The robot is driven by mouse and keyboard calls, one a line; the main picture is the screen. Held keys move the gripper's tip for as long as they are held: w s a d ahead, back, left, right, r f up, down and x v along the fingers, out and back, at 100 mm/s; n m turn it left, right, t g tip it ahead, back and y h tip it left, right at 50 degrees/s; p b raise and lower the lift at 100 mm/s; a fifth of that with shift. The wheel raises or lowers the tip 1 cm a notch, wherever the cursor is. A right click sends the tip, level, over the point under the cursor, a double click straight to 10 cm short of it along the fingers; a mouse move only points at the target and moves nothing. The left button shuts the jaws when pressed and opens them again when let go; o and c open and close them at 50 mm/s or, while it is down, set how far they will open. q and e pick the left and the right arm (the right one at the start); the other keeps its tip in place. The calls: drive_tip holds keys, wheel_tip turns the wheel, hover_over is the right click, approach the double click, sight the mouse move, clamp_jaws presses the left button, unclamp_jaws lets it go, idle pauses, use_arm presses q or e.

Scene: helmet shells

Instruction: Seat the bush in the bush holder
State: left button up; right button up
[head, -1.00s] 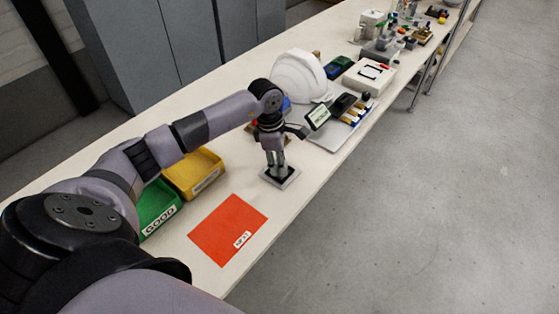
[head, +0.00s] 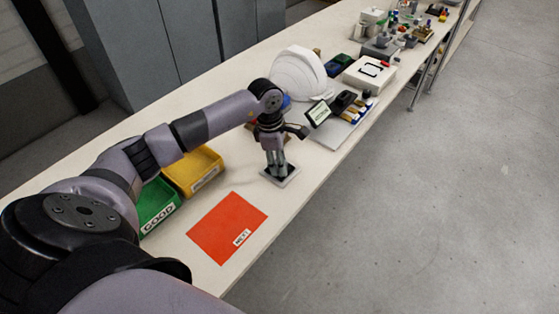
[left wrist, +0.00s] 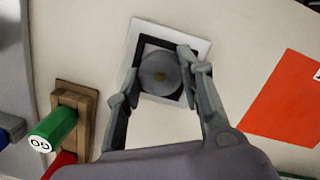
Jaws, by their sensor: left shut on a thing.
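In the head view my left gripper (head: 277,170) points down over the plate and hides the bush. My right gripper is not in view.
An orange-red sheet (head: 226,225) lies in front of the plate. Green (head: 158,205) and yellow (head: 194,171) bins stand to the left. A white helmet shell (head: 298,75) and a grey tray (head: 335,136) lie beyond. A wooden block (left wrist: 78,108) with a green-handled piece (left wrist: 52,128) is nearby.

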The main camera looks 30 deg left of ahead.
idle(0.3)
use_arm(q)
drive_tip(key=o, duration=1)
drive_tip(key=shift+o, duration=0.2)
drive_tip(key=shift+r, duration=0.1)
wheel_tip(320, 180, up, 12)
drive_tip(key=a, duration=0.1)
drive_tip(key=shift+s+a, duration=0.35)
drive_tip(key=shift+s, duration=0.05)
